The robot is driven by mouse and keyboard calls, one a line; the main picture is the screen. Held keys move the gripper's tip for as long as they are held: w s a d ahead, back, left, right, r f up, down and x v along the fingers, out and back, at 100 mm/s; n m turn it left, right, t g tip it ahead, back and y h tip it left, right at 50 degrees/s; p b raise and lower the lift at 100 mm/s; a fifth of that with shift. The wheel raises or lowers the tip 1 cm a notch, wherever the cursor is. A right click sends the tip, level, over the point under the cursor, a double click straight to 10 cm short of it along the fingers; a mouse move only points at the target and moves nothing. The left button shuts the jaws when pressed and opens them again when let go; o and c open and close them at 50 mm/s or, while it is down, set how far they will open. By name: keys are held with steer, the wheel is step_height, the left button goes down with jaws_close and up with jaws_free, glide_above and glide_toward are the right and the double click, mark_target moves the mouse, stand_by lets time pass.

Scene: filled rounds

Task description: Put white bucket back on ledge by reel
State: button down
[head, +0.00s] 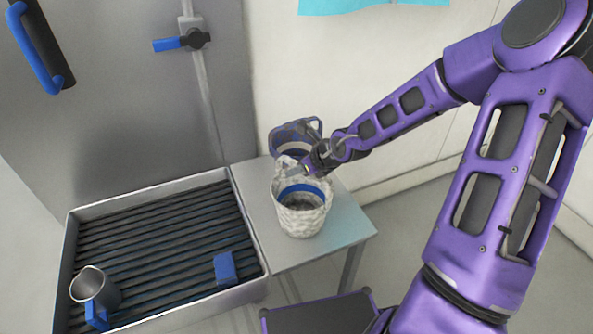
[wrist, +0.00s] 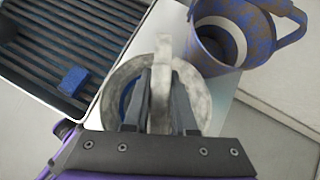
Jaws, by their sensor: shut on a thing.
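The white bucket (head: 301,218) is pale and mottled, with a blue band inside, and is upright at the small light table or ledge (head: 345,225). I cannot tell whether its base touches the top. My gripper (head: 303,170) is above its rim, shut on its raised handle. In the wrist view the fingers of my gripper (wrist: 160,82) stand either side of the handle of the white bucket (wrist: 112,88). A blue-and-brown patterned bucket (head: 290,130) stands just behind it; it also shows in the wrist view (wrist: 212,58). I cannot make out a reel.
A ribbed dark tray or basin (head: 160,245) adjoins the table on the left. It holds a metal jug with a blue handle (head: 92,287) and a blue block (head: 225,268). The wall is close behind. The table's right front part is bare.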

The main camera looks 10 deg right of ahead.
steer(key=shift+f, duration=0.1)
steer(key=c, duration=0.7)
jaws_free()
steer(key=shift+c, duration=0.2)
steer(key=shift+d+r, duration=0.1)
steer(key=shift+r, duration=0.25)
steer(key=p+v, duration=0.5)
steer(key=v, duration=0.4)
steer(key=shift+p+v, duration=0.45)
steer(key=shift+v, duration=0.85)
steer(key=shift+s+f, duration=0.1)
steer(key=shift+s, duration=0.05)
